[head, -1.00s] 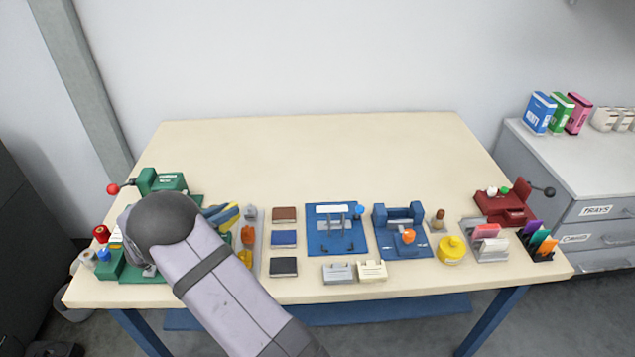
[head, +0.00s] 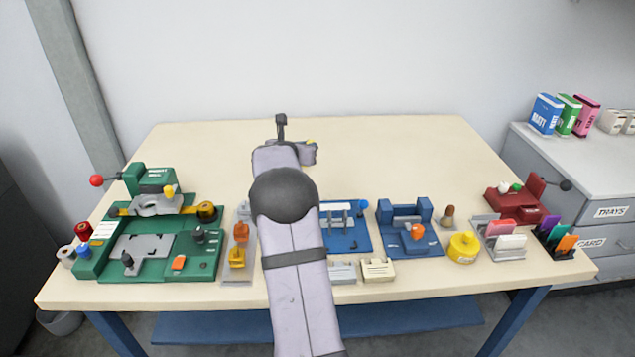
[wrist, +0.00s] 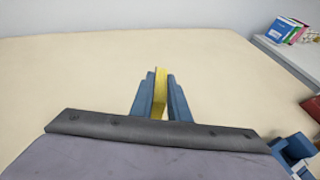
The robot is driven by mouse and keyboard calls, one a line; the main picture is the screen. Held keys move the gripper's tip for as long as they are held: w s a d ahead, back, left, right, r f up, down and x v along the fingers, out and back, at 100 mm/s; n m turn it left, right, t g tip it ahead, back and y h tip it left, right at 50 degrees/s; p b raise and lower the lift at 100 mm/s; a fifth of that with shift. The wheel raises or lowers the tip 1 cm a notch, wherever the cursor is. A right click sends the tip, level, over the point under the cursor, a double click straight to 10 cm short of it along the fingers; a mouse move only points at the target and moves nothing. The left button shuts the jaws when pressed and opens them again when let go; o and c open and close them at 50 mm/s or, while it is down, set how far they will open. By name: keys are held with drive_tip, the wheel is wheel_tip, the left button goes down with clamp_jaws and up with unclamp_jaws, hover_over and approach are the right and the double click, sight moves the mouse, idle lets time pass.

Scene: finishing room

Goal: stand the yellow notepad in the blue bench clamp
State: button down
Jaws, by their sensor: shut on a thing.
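My gripper (wrist: 160,95) is shut on the yellow notepad (wrist: 160,92), which stands on edge between the two blue fingers in the wrist view. In the head view only a small yellow bit (head: 311,141) shows at my gripper, which is over the middle back of the bench. The blue bench clamp (head: 405,212), with an orange knob in front, sits on the right half of the bench. My gripper is to its left and farther back, apart from it. A blue part shows at the lower right of the wrist view (wrist: 293,148); I cannot tell for sure that it is the clamp.
A blue fixture with a grey plate (head: 350,238) stands left of the clamp, partly behind my arm. A yellow round container (head: 463,247) and a wooden-topped stamp (head: 447,215) are right of it. A green fixture (head: 205,262) fills the left. The back of the bench (head: 400,150) is clear.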

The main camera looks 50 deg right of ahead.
drive_tip(key=shift+s+d, duration=0.1)
drive_tip(key=shift+d, duration=0.15)
drive_tip(key=shift+f+b, duration=0.65)
drive_tip(key=shift+f, duration=4.3)
drive_tip(key=shift+f, duration=0.15)
drive_tip(key=c, duration=1.7)
unclamp_jaws()
drive_tip(key=shift+r, duration=0.2)
drive_tip(key=shift+o, duration=0.6)
drive_tip(key=b+v, duration=0.2)
drive_tip(key=v, duration=1)
